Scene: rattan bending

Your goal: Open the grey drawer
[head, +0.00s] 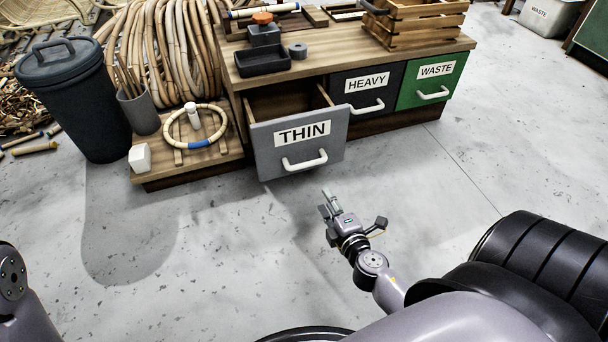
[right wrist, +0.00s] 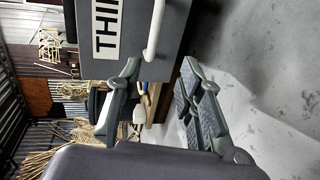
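The grey drawer (head: 265,155), labelled THIN, stands pulled out from the wooden cabinet, and its open inside shows behind the front. Its white handle (head: 304,162) is on the lower front and faces me. My right gripper (head: 329,202) is in front of the drawer, below and slightly right of the handle in the head view, apart from it. In the right wrist view, the gripper (right wrist: 160,72) has its fingers spread with nothing between them. The handle (right wrist: 154,30) and grey front (right wrist: 178,42) show beyond the fingertips. Of my left arm, only a link shows; its gripper is out of view.
The HEAVY drawer (head: 367,92) and green WASTE drawer (head: 432,82) are closed at right. A low wooden platform (head: 190,160) with a rattan ring (head: 195,143) and a dark bin (head: 85,105) stand left. The floor before the drawer is clear.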

